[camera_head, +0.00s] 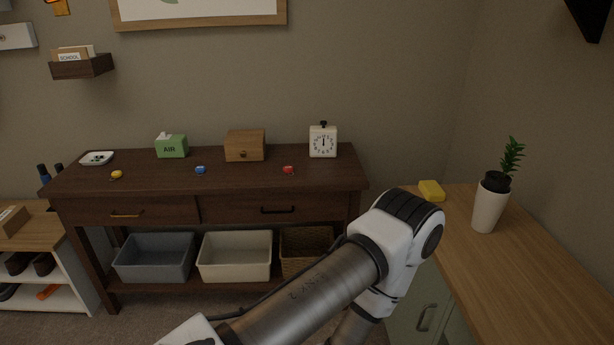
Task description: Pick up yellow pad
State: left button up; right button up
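The yellow pad (431,191) is a small block lying on the light wooden counter (540,260) at the right, near its far left corner. A link of my arm reaches up from the bottom of the view, and its white and black joint is in front of and to the left of the pad in the picture. Neither of my grippers shows in this view.
A potted plant in a white vase (488,207) stands on the counter to the right of the pad. A dark wooden console (240,182) with a clock (323,141), wooden box (245,145) and green box (171,146) stands against the wall. The front counter top is clear.

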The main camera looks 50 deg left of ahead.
aim_at(431, 190)
jog(key=u, duration=0.9)
jog(key=i+j+u, duration=0.15)
jog(key=i+j, duration=0.55)
